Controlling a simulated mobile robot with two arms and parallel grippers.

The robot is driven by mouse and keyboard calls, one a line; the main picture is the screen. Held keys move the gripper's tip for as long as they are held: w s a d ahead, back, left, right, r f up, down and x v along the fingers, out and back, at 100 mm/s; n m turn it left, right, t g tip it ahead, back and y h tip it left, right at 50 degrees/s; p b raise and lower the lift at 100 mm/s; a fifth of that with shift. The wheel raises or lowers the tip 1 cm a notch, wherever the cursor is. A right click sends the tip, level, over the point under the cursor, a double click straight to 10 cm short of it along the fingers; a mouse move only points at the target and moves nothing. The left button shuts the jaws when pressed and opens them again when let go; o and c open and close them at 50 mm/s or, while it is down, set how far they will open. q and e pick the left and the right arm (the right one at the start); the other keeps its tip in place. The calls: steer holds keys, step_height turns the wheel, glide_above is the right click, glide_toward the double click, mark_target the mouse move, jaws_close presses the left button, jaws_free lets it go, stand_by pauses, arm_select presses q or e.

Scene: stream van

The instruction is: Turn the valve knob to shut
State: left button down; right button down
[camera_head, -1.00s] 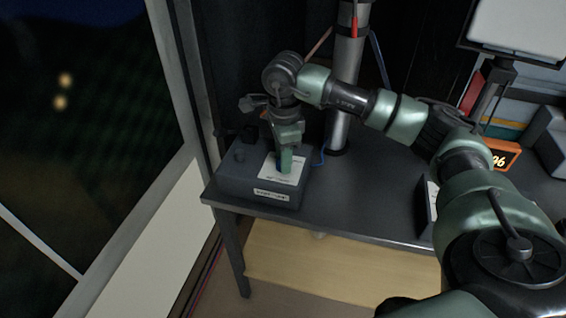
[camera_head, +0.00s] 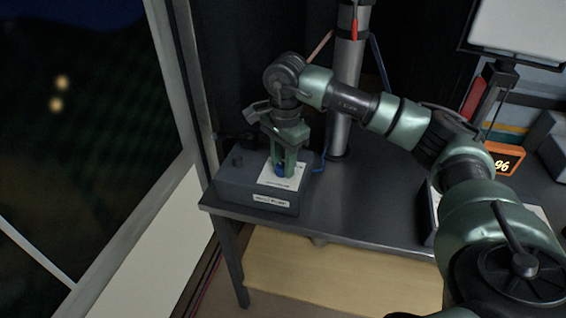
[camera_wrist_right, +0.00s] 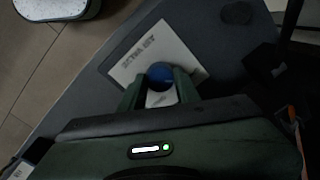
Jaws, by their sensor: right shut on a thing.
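The valve knob (camera_head: 280,170) is small and blue and sits on top of a dark grey box (camera_head: 238,188) with a white label plate (camera_head: 291,181). The box stands on the left end of the dark table. My right gripper (camera_head: 283,172) points down over the box, and its green fingers are shut on the knob, one on each side. In the right wrist view the round blue knob (camera_wrist_right: 162,75) shows between the fingertips (camera_wrist_right: 160,84), in front of the white plate (camera_wrist_right: 160,52). The knob's pointer or setting cannot be made out. My left gripper is not in view.
The dark table (camera_head: 360,205) has free room right of the box. A metal pole (camera_head: 347,75) stands behind it, with a blue cable near its foot. An orange display (camera_head: 504,158) and a monitor (camera_head: 520,28) are at the right. A window is at the left.

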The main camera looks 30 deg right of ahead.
steer(key=shift+w+r, duration=0.1)
steer(key=shift+r, duration=0.1)
steer(key=c, duration=1)
jaws_free()
steer(key=shift+f, duration=0.1)
steer(key=r, duration=0.8)
steer(key=shift+s, duration=0.2)
steer(key=shift+s+f, duration=0.1)
steer(key=shift+f, duration=0.05)
